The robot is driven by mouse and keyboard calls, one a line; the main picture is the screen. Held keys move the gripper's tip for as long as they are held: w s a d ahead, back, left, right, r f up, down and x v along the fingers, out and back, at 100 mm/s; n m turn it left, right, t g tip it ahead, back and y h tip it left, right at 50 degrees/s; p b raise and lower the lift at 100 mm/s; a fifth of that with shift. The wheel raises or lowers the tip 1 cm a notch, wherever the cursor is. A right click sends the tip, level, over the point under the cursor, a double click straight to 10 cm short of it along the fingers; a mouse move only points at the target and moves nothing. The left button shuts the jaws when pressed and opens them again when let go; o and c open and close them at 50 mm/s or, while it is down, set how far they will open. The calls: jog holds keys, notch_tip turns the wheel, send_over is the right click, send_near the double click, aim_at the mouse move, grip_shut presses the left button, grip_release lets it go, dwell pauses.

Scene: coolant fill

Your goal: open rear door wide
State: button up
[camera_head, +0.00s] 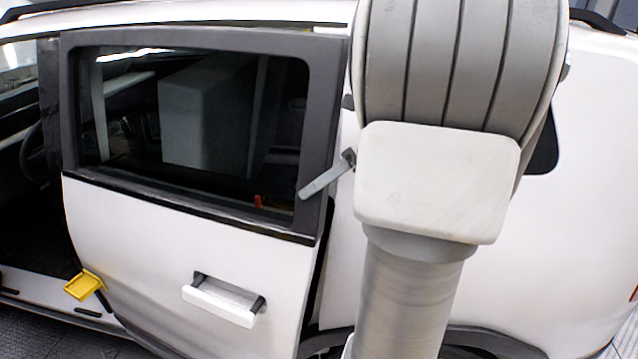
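The rear door (180,260) is white with a dark-framed window and fills the left and middle of the view. Its handle (224,299) is a white bar with dark ends, low on the panel, with nothing touching it. A dark gap runs down the door's right edge, beside the car's rear body. The door looks slightly ajar; how far is hard to judge. A grey finger-like piece of what seems to be my gripper (325,178) sticks out left of my arm, in front of the window frame. The rest is hidden behind my arm, so its opening does not show.
My arm covers the view right of the door. The white rear body panel (580,200) lies behind it. At left, the front doorway is open, showing the dark interior and steering wheel (35,150). A yellow piece (84,286) sits at the door's lower left edge, above the sill (50,308).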

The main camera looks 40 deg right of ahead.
grip_shut()
dwell(1.0)
